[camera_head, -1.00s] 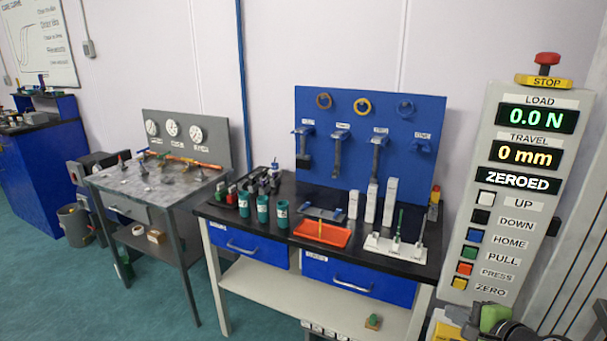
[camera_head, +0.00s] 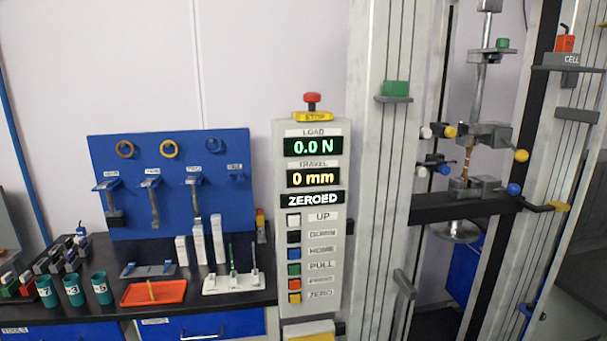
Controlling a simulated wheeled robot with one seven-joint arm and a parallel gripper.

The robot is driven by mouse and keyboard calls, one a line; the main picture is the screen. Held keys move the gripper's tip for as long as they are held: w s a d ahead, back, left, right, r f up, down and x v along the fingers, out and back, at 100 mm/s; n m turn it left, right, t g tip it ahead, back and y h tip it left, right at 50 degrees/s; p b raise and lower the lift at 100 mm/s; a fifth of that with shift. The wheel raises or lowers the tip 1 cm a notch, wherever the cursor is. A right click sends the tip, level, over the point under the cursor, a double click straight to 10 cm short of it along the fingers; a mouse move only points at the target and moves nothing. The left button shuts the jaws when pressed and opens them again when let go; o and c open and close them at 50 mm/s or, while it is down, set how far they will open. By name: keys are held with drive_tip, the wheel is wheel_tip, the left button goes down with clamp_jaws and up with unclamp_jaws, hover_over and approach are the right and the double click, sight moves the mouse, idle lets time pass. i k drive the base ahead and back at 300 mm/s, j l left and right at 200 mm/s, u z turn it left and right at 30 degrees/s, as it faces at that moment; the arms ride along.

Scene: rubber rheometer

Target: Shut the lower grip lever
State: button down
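The lower grip (camera_head: 466,188) is a grey block on the dark crossbeam of the test frame, at the right of the head view. A lever with a blue ball knob (camera_head: 514,189) sticks out to its right. Another blue knob (camera_head: 444,170) is on its left side. Whether its lever is open or shut cannot be told at this size. The upper grip (camera_head: 484,134) hangs above on a rod, with a yellow knob (camera_head: 521,155) at its right. A thin tan strip (camera_head: 467,158) stands between the grips. My gripper is not in view.
The control panel (camera_head: 310,220) stands left of the frame, reading 0.0 N, 0 mm and ZEROED, with a red stop button (camera_head: 311,98) on top. A pale frame column (camera_head: 372,150) stands between panel and grips. A black bench (camera_head: 100,300) with cups and an orange tray (camera_head: 153,292) is at left.

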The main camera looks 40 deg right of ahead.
sight(513, 188)
drive_tip(key=z, duration=2.65)
